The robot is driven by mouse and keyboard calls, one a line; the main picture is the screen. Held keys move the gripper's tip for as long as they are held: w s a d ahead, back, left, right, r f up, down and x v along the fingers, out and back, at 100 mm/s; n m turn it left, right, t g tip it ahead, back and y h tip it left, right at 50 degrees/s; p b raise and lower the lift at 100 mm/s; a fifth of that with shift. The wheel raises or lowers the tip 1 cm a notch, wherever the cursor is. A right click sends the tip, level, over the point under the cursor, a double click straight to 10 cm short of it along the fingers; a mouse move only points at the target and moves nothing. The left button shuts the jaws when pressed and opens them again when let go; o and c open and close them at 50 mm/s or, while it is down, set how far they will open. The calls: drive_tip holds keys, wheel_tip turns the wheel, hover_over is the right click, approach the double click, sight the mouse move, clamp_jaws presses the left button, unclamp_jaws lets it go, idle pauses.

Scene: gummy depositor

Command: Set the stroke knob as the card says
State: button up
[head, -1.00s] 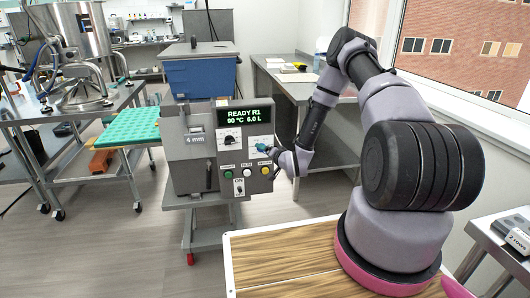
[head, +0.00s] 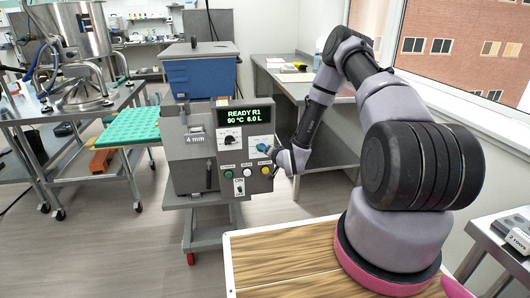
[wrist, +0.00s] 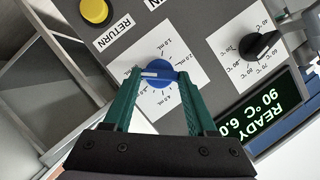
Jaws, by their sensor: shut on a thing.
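The stroke knob (wrist: 157,75) is blue with a pale pointer bar, on a white dial plate (wrist: 170,45) marked in mL, in the wrist view. My gripper (wrist: 158,78) has green fingers on both sides of the knob and is shut on it. In the head view my gripper (head: 266,149) reaches the right side of the machine's panel and hides most of the knob. The depositor (head: 200,155) shows a green display (head: 243,115) reading "READY R1 90 °C 6.0 L".
A black temperature knob (wrist: 260,43) sits beside the stroke dial, and a yellow RETURN button (wrist: 95,11) is near it. A blue hopper (head: 201,75) tops the machine. A green tray (head: 128,126) stands at left, and a steel table (head: 285,75) behind.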

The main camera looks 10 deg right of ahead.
drive_tip(key=n+h, duration=0.3)
drive_tip(key=n, duration=0.1)
drive_tip(key=a+n+h, duration=0.1)
drive_tip(key=n+h, duration=0.2)
drive_tip(key=n, duration=0.2)
drive_tip(key=n+h, duration=0.3)
drive_tip(key=n, duration=0.2)
drive_tip(key=shift+w+a+t, duration=0.1)
drive_tip(key=shift+a+t, duration=0.2)
drive_tip(key=shift+a, duration=0.05)
idle(0.4)
drive_tip(key=shift+f+n, duration=0.1)
drive_tip(key=shift+n, duration=0.3)
drive_tip(key=o, duration=1.4)
drive_tip(key=shift+c, duration=0.2)
drive_tip(key=v, duration=1.1)
drive_tip(key=shift+f, duration=0.15)
